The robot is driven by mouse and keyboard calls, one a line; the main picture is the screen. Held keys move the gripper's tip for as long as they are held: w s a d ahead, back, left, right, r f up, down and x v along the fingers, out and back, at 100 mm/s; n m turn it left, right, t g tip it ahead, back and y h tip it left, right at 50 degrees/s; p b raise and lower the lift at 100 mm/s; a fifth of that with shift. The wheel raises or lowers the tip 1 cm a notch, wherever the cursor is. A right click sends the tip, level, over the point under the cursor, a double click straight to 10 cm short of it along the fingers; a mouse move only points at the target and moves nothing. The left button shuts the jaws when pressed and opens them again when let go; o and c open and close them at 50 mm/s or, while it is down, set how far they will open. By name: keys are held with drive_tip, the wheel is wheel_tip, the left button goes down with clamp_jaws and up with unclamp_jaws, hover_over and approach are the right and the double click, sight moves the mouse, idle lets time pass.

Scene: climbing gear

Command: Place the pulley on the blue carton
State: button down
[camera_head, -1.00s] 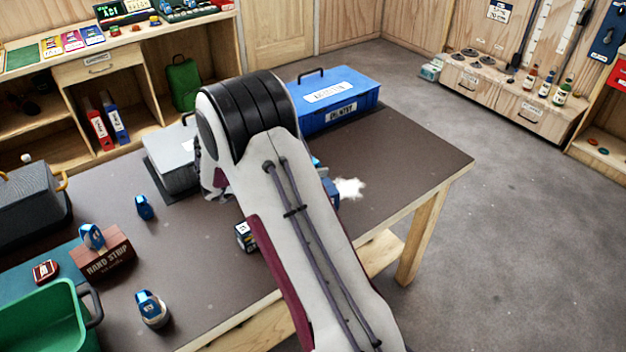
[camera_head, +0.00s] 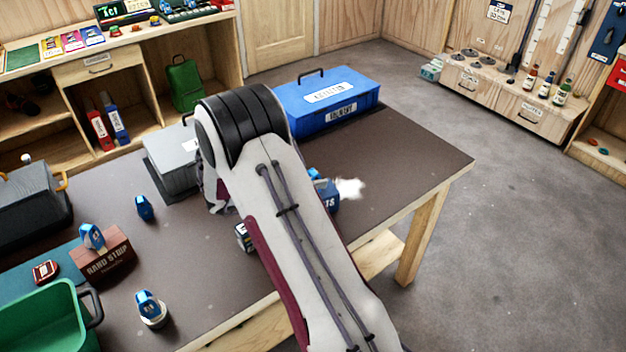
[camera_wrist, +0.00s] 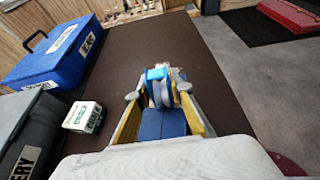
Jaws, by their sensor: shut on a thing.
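In the wrist view the blue and grey pulley (camera_wrist: 158,90) sits between the fingertips of my gripper (camera_wrist: 159,93), which is shut on it. A blue box top, apparently the blue carton (camera_wrist: 163,125), shows between the fingers below the pulley. I cannot tell whether the two touch. In the head view the blue carton (camera_head: 328,196) stands near the table's right side, partly hidden by my arm. A small blue piece, probably the held pulley (camera_head: 314,174), shows just above it. My gripper itself is hidden behind my arm there.
White chalk (camera_head: 349,188) lies right beside the carton. A large blue toolbox (camera_head: 318,100) and a grey case (camera_head: 172,160) stand behind. Other blue items stand at left, one on a brown box (camera_head: 103,258). A green bin (camera_head: 45,320) is at front left. The table's right end is clear.

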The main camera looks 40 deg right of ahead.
drive_tip(key=shift+f, duration=0.15)
drive_tip(key=c, duration=1.8)
unclamp_jaws()
drive_tip(key=shift+v, duration=6.05)
drive_tip(key=shift+w, duration=0.15)
